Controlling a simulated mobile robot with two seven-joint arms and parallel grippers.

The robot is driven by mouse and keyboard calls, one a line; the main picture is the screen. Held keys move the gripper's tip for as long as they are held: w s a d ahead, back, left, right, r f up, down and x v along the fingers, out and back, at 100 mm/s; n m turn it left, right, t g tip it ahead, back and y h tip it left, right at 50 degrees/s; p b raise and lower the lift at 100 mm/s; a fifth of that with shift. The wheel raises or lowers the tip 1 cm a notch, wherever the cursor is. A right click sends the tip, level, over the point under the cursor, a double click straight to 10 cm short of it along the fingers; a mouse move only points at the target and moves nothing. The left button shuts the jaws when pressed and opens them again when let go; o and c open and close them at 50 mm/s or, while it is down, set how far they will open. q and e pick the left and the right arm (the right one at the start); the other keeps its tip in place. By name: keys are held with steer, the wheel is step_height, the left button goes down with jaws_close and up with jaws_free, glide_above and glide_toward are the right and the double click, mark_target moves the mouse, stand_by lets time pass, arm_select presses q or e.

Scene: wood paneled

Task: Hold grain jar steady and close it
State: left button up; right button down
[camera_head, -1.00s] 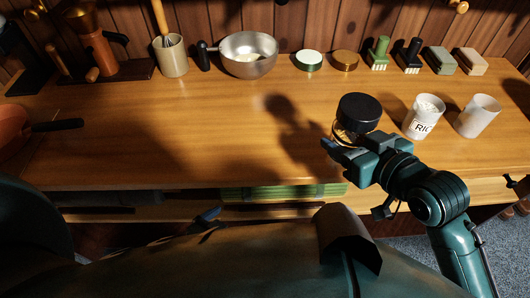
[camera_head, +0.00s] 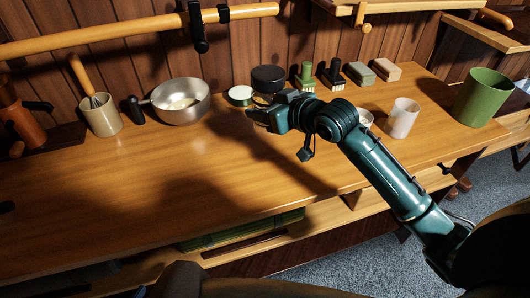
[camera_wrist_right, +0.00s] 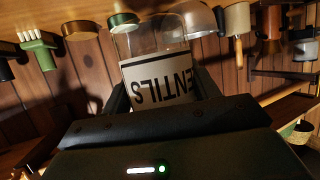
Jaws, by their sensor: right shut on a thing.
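In the right wrist view, which is upside down, the glass jar (camera_wrist_right: 155,65) sits between my fingers, with a white label reading "ENTILS". My left gripper is not in view.
A green lid (camera_head: 241,95) is just left of the jar. A metal bowl (camera_head: 181,104) and a utensil crock (camera_head: 102,118) stand further left. Brushes (camera_head: 305,76) and blocks stand behind right. A white cup (camera_head: 403,118) is right of my arm. The front worktop is clear.

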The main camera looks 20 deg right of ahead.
step_height(320, 180, down, 6)
steer(key=shift+r, duration=0.1)
steer(key=shift+f, duration=1.95)
steer(key=shift+f, duration=0.2)
steer(key=shift+c, duration=2)
jaws_free()
